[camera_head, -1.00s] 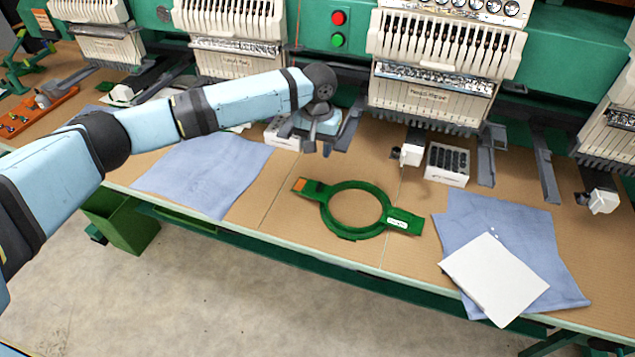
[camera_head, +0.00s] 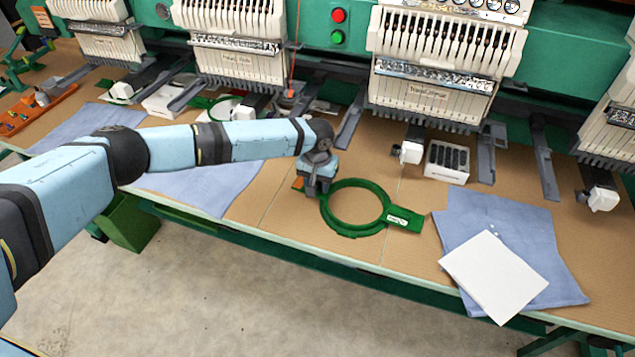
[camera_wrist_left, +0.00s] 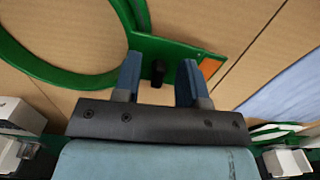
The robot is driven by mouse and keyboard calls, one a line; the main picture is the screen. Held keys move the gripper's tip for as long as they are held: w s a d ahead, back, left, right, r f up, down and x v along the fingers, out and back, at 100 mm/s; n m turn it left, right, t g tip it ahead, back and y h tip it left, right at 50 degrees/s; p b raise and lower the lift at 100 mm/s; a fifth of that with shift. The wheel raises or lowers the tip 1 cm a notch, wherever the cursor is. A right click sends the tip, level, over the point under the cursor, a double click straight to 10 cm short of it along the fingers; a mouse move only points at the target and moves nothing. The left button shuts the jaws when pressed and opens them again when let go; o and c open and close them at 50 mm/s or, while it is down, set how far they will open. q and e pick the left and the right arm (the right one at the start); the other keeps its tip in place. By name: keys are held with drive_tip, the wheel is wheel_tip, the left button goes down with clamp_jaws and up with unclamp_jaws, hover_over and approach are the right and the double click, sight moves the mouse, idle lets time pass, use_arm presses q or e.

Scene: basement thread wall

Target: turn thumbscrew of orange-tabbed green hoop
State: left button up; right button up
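The green hoop (camera_head: 356,232) lies flat on the tan table, with a white-labelled arm on its right. Its orange tab (camera_head: 298,183) shows just left of my left gripper (camera_head: 317,191), which covers the hoop's left arm in the head view. In the left wrist view the hoop (camera_wrist_left: 62,74) curves at upper left and the orange tab (camera_wrist_left: 211,66) is at the right. The dark thumbscrew (camera_wrist_left: 158,72) stands between the two fingers of my left gripper (camera_wrist_left: 160,80). The fingers are open, with gaps visible on both sides of the thumbscrew. My right gripper is not in view.
Embroidery heads (camera_head: 425,92) line the back above the table. A white box with dark spools (camera_head: 447,162) stands behind the hoop to the right. Blue cloths lie left and right; a white sheet (camera_head: 494,277) is on the right one (camera_head: 540,240). Table in front of the hoop is clear.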

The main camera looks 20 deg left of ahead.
use_arm(q)
clamp_jaws()
drive_tip(key=shift+a+r+m+p, duration=0.1)
drive_tip(key=shift+m+p, duration=0.8)
drive_tip(key=shift+m, duration=0.2)
drive_tip(key=m+p, duration=0.1)
drive_tip(key=m, duration=0.2)
drive_tip(key=shift+a+p, duration=0.15)
drive_tip(key=shift+p, duration=0.25)
drive_tip(key=m, duration=0.2)
drive_tip(key=m+p, duration=0.1)
drive_tip(key=m, duration=0.2)
drive_tip(key=shift+w+a, duration=0.15)
drive_tip(key=m, duration=0.5)
drive_tip(key=shift+w+a+m, duration=0.1)
drive_tip(key=shift+w+m, duration=0.15)
drive_tip(key=shift+m, duration=0.05)
